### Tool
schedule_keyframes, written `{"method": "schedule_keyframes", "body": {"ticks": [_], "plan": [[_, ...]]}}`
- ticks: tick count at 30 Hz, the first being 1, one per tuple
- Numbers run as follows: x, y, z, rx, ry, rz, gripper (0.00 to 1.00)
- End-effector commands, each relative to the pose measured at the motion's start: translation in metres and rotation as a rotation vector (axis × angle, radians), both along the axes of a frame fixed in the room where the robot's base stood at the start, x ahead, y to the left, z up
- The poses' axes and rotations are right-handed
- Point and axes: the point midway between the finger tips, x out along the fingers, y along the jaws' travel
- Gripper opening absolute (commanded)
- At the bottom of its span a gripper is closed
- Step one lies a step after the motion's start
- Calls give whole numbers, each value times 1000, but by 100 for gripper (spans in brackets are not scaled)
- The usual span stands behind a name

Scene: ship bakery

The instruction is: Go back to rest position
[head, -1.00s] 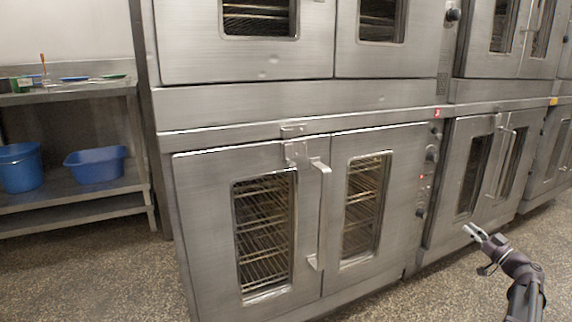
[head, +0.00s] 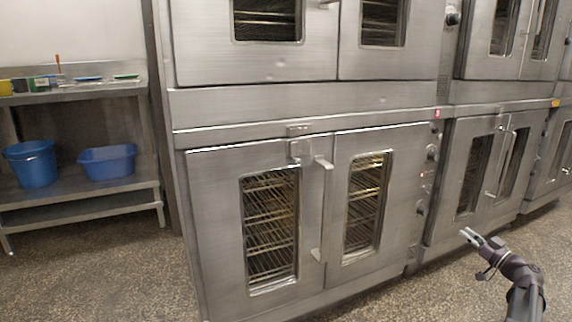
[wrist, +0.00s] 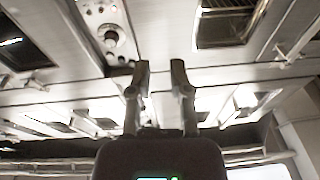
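My gripper (head: 470,238) is at the lower right of the head view, in front of the right-hand lower oven and apart from it. In the wrist view my gripper (wrist: 160,75) shows two fingers standing apart with nothing between them, so it is open and empty. The wrist view looks toward steel oven fronts, with a control panel and a round knob (wrist: 111,36) at the upper left.
A steel double oven (head: 310,110) with shut glass doors fills the middle. More ovens (head: 490,160) stand to the right. A steel shelf (head: 90,200) at left holds blue tubs (head: 108,162) and small items. The speckled floor (head: 110,270) is clear at front left.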

Motion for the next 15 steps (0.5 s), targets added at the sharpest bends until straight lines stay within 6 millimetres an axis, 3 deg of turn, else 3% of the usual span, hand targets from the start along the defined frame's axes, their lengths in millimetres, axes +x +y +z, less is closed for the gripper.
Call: {"method": "schedule_keyframes", "body": {"ticks": [8, 15], "plan": [[9, 51, -3, 7, 121, 85, 26], [14, 124, -11, 7, 317, 193, 26]]}}
